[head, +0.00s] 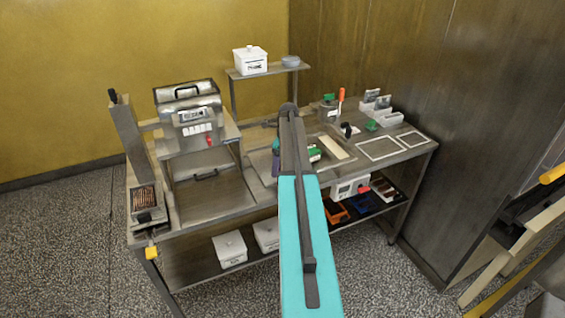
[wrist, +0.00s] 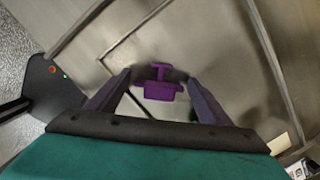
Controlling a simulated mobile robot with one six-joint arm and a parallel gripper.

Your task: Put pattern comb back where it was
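My gripper (wrist: 160,77) shows in the wrist view with its two dark purple-grey fingers spread apart. A small bright purple piece with a T-shaped upper part (wrist: 163,90) shows between the fingertips, with a gap on each side. I cannot tell for sure whether this is the pattern comb, nor how far below the fingers it is. In the head view my turquoise arm hides most of my gripper and the bench middle behind it. No comb can be made out with certainty there.
A steel bench (head: 225,213) carries a machine (head: 195,125) at left. White frames (head: 380,148), a pale strip (head: 334,148) and a grey pot (head: 328,110) lie right of my arm. A raised shelf (head: 268,70) holds a white box (head: 250,61). White boxes (head: 229,249) stand below.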

